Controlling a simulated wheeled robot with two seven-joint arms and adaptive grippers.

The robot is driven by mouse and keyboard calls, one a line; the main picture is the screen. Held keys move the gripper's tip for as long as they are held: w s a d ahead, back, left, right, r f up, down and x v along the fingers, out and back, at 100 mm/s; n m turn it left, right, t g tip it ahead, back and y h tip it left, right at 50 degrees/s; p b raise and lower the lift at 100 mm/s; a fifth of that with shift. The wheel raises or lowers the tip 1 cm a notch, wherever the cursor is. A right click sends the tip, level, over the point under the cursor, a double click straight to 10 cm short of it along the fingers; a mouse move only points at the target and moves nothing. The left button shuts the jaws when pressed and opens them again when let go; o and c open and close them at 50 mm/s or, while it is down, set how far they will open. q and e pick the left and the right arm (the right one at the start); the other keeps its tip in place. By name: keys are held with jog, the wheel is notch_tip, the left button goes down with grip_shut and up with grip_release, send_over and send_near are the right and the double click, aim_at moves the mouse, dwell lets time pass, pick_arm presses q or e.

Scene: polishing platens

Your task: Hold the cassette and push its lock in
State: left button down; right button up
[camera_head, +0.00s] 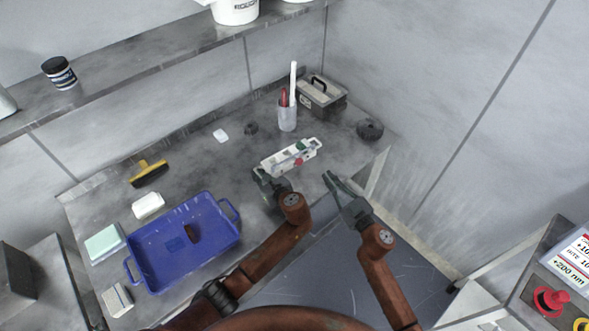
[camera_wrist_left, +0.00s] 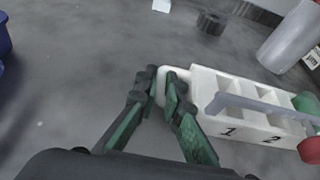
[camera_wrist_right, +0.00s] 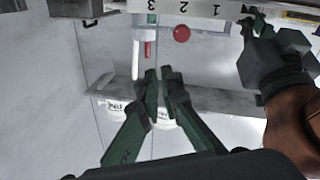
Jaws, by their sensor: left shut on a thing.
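The white cassette (camera_head: 278,160) lies on the grey bench, with numbered compartments, a grey bar across its top and a green part. My left gripper (camera_wrist_left: 161,80) is shut on the tab at the cassette's left end. My right gripper (camera_head: 328,176) is empty, its fingers together, in front of the cassette's right end and apart from the knob.
A blue tray (camera_head: 152,279) holding a dark piece sits at the bench's left. A yellow-handled brush (camera_head: 148,172) lies farther left.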

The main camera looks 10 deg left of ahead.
aim_at(301, 163)
jog(key=d+m, duration=0.1)
jog(key=m, duration=0.2)
jog(key=d+r+m+t+h, duration=0.1)
jog(key=d+m, duration=0.1)
jog(key=m, duration=0.1)
jog(key=w+d+m+h, duration=0.1)
jog(key=d+m, duration=0.1)
jog(key=m, duration=0.1)
jog(key=shift+d+r+t, duration=0.25)
jog(key=shift+r+t, duration=0.1)
jog(key=shift+t, duration=0.05)
grip_shut()
jog(key=s+a+f+m+g+y, duration=0.2)
jog(key=s+a+f+m+g, duration=0.1)
jog(key=m, duration=0.9)
jog(key=s+a+f, duration=0.1)
jog(key=s, duration=0.1)
jog(key=shift+s+a+f, duration=0.25)
jog(key=shift+s+a, duration=0.1)
jog(key=shift+a, duration=0.05)
jog(key=x, duration=1.4)
jog(key=shift+a+f, duration=0.1)
